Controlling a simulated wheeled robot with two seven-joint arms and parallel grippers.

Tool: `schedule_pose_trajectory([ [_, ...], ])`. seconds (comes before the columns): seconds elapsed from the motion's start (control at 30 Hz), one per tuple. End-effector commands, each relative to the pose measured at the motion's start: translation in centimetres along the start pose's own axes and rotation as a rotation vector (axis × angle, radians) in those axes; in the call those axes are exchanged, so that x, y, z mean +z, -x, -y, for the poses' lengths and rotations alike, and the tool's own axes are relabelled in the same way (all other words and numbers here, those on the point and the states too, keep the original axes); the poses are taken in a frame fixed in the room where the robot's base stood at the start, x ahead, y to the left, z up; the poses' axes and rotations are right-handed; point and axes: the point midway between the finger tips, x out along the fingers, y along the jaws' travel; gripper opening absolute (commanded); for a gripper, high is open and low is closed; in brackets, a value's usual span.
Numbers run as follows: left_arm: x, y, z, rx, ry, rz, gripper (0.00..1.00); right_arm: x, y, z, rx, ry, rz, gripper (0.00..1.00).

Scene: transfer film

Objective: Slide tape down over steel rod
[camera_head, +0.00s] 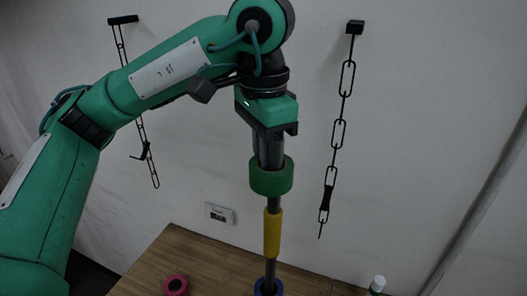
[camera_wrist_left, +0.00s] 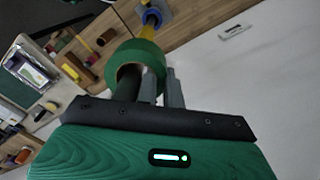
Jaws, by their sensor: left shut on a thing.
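My left gripper (camera_head: 270,155) points down and is shut on the wall of a green tape roll (camera_head: 271,177). The roll also shows in the left wrist view (camera_wrist_left: 137,56), with the grey fingers at its near side. The dark steel rod (camera_head: 270,272) stands upright below, with a yellow sleeve (camera_head: 272,233) on it and a blue ring (camera_head: 268,288) around its foot. The roll is above the yellow sleeve. A dark cylinder, apparently the rod, passes through the roll's hole in the wrist view. My right gripper is out of view.
A wooden table (camera_head: 215,262) lies below, with a pink tape roll (camera_head: 175,285) left of the rod and a white-capped bottle (camera_head: 377,284) at the right. Black chains (camera_head: 338,135) hang on the wall behind. The wrist view shows several small items at left.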

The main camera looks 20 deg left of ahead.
Motion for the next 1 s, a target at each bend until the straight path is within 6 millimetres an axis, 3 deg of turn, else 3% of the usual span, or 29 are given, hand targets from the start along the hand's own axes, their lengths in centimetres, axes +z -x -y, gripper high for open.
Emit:
schedule_pose_trajectory([
  [0.43, 0.0, -1.2, 0.0, 0.000, 0.000, 0.000, 0.00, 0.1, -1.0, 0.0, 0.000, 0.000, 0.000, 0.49],
  [0.5, 0.0, -1.1, 0.0, 0.000, 0.000, 0.000, 0.20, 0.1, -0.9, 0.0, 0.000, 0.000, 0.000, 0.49],
  [0.57, 0.0, -1.1, 0.0, 0.000, 0.000, 0.000, 0.32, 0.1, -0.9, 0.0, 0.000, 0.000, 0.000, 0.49],
  [1.0, 0.0, -1.2, -0.1, 0.002, -0.004, 0.003, 0.33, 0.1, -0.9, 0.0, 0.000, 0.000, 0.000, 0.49],
])
